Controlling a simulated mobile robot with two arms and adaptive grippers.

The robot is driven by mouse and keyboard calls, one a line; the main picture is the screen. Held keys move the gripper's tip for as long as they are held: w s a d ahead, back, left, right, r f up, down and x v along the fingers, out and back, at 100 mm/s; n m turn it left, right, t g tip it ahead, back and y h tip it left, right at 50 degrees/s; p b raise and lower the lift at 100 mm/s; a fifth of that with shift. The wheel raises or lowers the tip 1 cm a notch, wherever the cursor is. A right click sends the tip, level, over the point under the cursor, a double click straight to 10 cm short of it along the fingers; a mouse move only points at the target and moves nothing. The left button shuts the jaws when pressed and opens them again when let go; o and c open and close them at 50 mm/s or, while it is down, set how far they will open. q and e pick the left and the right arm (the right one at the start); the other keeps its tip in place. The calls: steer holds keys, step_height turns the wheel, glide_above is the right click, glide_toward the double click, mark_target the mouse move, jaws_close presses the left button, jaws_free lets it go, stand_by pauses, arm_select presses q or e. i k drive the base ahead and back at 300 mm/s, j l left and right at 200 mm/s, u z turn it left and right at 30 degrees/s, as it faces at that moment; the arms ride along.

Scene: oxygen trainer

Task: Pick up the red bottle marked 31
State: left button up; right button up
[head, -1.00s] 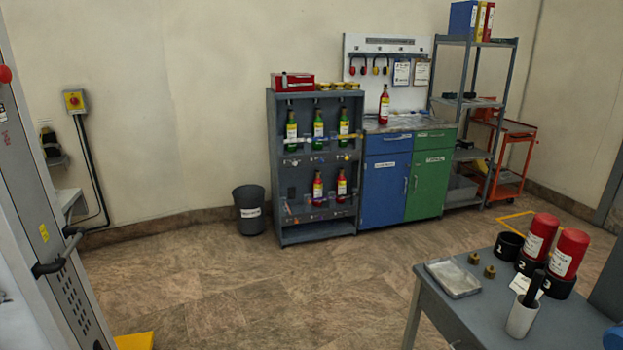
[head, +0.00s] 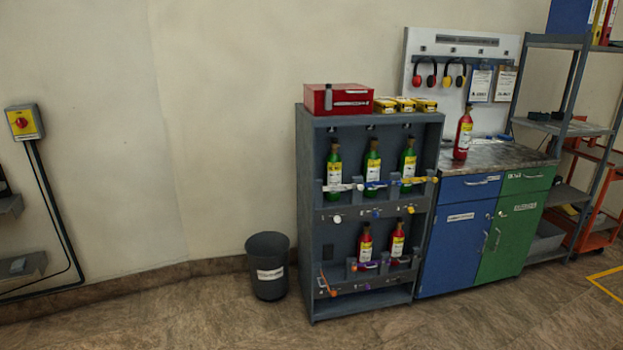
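Two red bottles stand on the lower shelf of the grey rack (head: 304,230), a left one (head: 365,246) and a right one (head: 398,242). Clamps or a bar cross in front of their lower parts. A third red bottle (head: 463,136) stands upright on the worktop of the blue and green cabinet. All have pale or yellow labels, but the numbers are too small to read, so I cannot tell which is marked 31. Neither of my grippers is in view.
Green bottles (head: 372,164) fill the rack's upper shelf. A red toolbox (head: 338,99) sits on top. A dark bin (head: 268,268) stands left of the rack. The cabinet (head: 450,236) and a grey shelf unit (head: 556,125) stand to the right. The floor in front (head: 230,325) is clear.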

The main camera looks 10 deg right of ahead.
mark_target(465, 125)
steer(key=i+l+z, duration=0.1)
steer(key=i+z, duration=0.4)
steer(key=i, duration=0.15)
steer(key=i+j+z, duration=0.15)
steer(key=i+z, duration=0.35)
steer(key=i, duration=0.1)
